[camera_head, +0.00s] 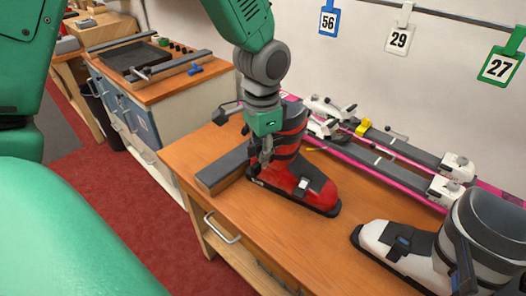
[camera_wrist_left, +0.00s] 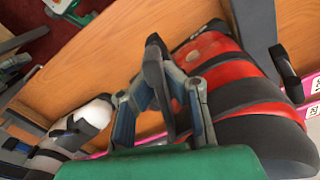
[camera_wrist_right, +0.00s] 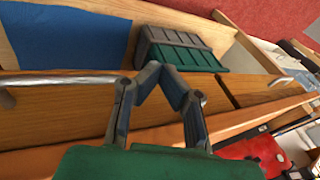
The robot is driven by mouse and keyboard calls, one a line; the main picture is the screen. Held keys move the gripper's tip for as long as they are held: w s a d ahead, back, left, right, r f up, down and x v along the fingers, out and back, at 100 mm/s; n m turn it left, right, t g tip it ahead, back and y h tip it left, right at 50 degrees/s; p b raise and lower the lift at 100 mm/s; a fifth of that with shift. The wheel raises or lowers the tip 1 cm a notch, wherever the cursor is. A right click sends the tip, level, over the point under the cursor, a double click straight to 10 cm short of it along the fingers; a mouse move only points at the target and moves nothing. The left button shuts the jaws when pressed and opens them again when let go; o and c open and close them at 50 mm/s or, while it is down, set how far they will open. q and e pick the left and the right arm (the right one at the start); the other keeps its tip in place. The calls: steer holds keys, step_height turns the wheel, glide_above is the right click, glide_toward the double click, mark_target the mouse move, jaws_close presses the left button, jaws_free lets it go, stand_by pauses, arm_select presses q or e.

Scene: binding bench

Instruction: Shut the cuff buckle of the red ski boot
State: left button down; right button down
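The red ski boot (camera_head: 312,181) stands on the wooden bench, toe to the lower right; its red and black shell also shows in the left wrist view (camera_wrist_left: 232,82). My left gripper (camera_head: 262,158) is down at the near side of the boot's cuff and hides part of it. In the left wrist view its fingers (camera_wrist_left: 160,68) come together, and a dark bar (camera_wrist_left: 157,80), apparently the cuff buckle's lever, crosses in front of them. I cannot tell whether they touch it. My right gripper (camera_wrist_right: 158,70) is shut and empty, in front of the bench drawers, away from the boot.
A white and grey ski boot (camera_head: 383,236) stands to the right on the bench. Skis with bindings (camera_head: 400,150) lie behind the boots. A dark grey bar (camera_head: 222,170) lies left of the red boot. The bench front has a metal handle (camera_head: 222,229).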

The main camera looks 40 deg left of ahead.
steer(key=w+a+r+m+t+y, duration=0.1)
steer(key=a+r, duration=0.1)
steer(key=a, duration=0.4)
steer(key=w+a+r+y, duration=0.1)
steer(key=a+r+y, duration=0.1)
steer(key=a, duration=0.5)
steer(key=m+t+y, duration=0.3)
steer(key=m+t, duration=0.3)
steer(key=m, duration=0.2)
glide_toward(252, 170)
steer(key=w+d+f, duration=0.1)
steer(key=w, duration=0.1)
steer(key=shift+x, duration=3.8)
steer(key=shift+f, duration=0.1)
steer(key=shift+w+a, duration=0.2)
steer(key=shift+a, duration=1.5)
